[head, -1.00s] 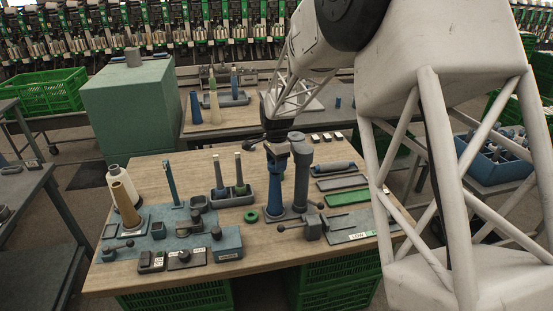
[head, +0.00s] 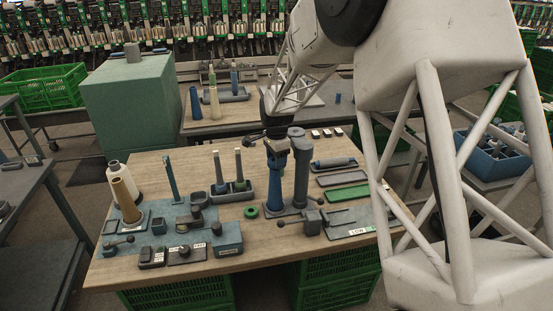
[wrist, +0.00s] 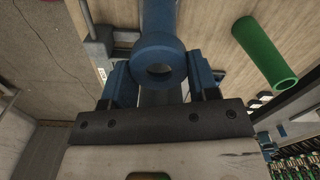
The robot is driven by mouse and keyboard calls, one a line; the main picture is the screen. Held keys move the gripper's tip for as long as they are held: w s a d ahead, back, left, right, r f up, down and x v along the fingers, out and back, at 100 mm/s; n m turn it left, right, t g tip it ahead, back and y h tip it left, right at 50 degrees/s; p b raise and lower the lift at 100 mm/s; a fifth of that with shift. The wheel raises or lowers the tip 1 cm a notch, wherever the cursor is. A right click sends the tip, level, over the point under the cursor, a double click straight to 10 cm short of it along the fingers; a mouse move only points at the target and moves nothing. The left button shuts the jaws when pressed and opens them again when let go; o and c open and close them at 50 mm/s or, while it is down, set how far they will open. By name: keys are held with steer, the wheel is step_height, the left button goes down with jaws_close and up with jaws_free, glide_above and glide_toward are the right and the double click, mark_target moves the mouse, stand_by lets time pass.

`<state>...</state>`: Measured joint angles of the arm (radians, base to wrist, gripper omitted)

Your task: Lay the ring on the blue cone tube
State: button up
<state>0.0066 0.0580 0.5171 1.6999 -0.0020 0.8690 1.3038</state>
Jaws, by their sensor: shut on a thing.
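The blue cone tube (head: 275,188) stands upright on the table beside a grey post, wide end down. In the wrist view its blue body (wrist: 158,14) runs away behind the ring. The blue ring (wrist: 140,63), with its round hole toward the camera, sits between the blue finger pads of my gripper (wrist: 160,82). My gripper (head: 277,146) is shut on the ring right at the top of the tube. The ring is lined up closely with the tube's top, but I cannot tell whether they touch. In the head view the ring is hard to make out.
The grey post (head: 301,172) stands close right of the tube. A green piece (head: 251,212) lies left of it, and a grey holder (head: 232,197) with upright pegs stands behind. A lever clamp (head: 313,222) and a green tray (head: 347,193) are to the right.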

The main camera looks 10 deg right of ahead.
steer(key=shift+f, duration=1.1)
stand_by(1.7)
steer(key=o, duration=1.3)
steer(key=shift+c, duration=0.2)
steer(key=shift+r, duration=0.2)
steer(key=shift+r, duration=3.8)
